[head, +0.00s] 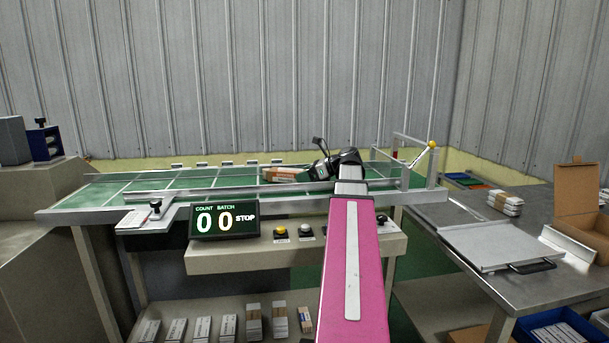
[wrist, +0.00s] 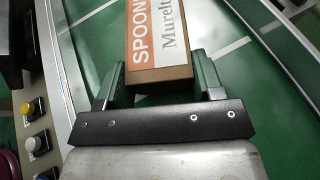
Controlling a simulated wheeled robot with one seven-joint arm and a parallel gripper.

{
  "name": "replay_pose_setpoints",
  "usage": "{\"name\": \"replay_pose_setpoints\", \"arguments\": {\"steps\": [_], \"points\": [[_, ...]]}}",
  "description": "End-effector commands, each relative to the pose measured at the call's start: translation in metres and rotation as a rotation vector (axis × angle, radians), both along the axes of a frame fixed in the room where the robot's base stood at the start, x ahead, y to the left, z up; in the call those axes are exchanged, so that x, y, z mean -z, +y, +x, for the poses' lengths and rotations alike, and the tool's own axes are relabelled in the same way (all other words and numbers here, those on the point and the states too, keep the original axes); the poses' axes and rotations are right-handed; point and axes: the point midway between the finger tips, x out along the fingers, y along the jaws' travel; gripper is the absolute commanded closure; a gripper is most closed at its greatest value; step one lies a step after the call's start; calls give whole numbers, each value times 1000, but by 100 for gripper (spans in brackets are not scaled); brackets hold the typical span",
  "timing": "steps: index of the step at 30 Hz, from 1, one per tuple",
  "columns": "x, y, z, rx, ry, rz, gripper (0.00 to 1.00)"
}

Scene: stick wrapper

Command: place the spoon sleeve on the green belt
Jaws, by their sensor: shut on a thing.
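The spoon sleeve (head: 284,174) is a brown and white box with an orange panel. In the wrist view the sleeve (wrist: 157,45) shows the printed words "SPOON" and "Murelt" and sits between the two fingers. My gripper (head: 312,172) is shut on it, and the fingers also show in the wrist view (wrist: 162,78). The green belt (head: 160,188) runs across the picture with pale cross lines, and it lies below the sleeve in the wrist view (wrist: 245,85). I cannot tell whether the sleeve touches the belt or is just above it.
A metal rail (head: 235,188) runs along the belt's near side. A counter display (head: 224,221) reading "00 STOP" and buttons (head: 280,232) stand in front. On the right, a steel table (head: 475,215) holds wrapped stacks (head: 506,203) and an open carton (head: 580,205). The belt's left stretch is clear.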

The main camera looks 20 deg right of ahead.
Motion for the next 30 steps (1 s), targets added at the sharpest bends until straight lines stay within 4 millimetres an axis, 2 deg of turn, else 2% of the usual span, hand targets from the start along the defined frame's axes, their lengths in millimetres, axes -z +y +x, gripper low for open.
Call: {"name": "replay_pose_setpoints", "arguments": {"steps": [5,6,9,20,30], "points": [[3,0,0,0,1,1,67],[4,0,0,0,1,1,36],[3,0,0,0,0,0,9],[1,-4,-2,1,0,0,9],[-19,-43,-34,3,-1,-1,9]]}}
